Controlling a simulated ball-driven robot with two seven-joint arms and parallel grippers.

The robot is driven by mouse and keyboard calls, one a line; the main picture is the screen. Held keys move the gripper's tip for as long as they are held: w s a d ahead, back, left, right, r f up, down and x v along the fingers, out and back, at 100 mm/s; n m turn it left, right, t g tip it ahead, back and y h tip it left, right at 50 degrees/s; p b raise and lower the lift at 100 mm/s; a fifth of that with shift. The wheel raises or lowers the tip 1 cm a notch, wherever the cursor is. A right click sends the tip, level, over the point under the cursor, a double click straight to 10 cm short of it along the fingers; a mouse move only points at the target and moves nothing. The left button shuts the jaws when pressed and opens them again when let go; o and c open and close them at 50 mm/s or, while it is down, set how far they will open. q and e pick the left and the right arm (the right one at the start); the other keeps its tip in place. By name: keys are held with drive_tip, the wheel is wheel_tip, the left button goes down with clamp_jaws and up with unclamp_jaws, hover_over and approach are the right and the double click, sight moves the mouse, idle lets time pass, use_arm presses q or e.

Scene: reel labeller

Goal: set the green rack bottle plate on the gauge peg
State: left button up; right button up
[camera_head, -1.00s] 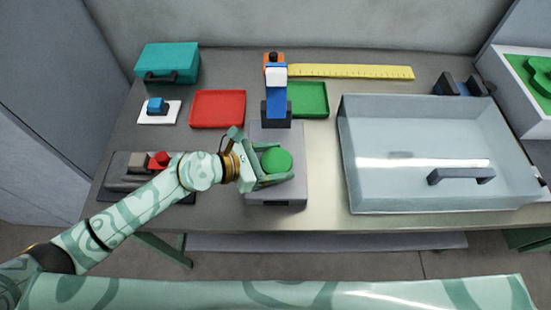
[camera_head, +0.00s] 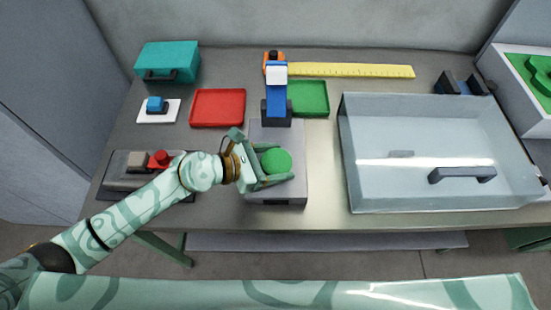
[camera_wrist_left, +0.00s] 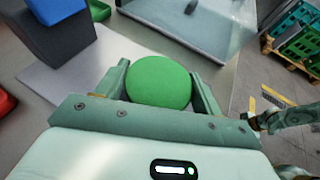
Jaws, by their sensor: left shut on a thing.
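The green bottle plate (camera_head: 276,161) is a round green disc. My left gripper (camera_head: 272,166) is shut on it, with a finger on each side, over the front part of the grey gauge base (camera_head: 296,194). In the left wrist view the plate (camera_wrist_left: 160,82) sits between the fingers of my left gripper (camera_wrist_left: 160,90). A blue upright part with a white top (camera_head: 277,95) stands at the back of the base. I see no peg; the plate and gripper may hide it. I cannot tell whether the plate touches the base. My right gripper is not in view.
A red tray (camera_head: 218,108) and a green tray (camera_head: 308,99) lie behind. A clear bin with a handle (camera_head: 440,135) stands close on the right. A control box with a red button (camera_head: 160,159) lies under my left arm. A yellow ruler (camera_head: 350,71) lies at the back.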

sight(267, 164)
use_arm(q)
drive_tip(key=shift+f, duration=0.3)
drive_tip(key=o, duration=0.7)
drive_tip(key=shift+o, duration=0.2)
drive_tip(key=shift+a+r, duration=0.1)
drive_tip(key=shift+p+v, duration=0.45)
drive_tip(key=shift+v, duration=4.95)
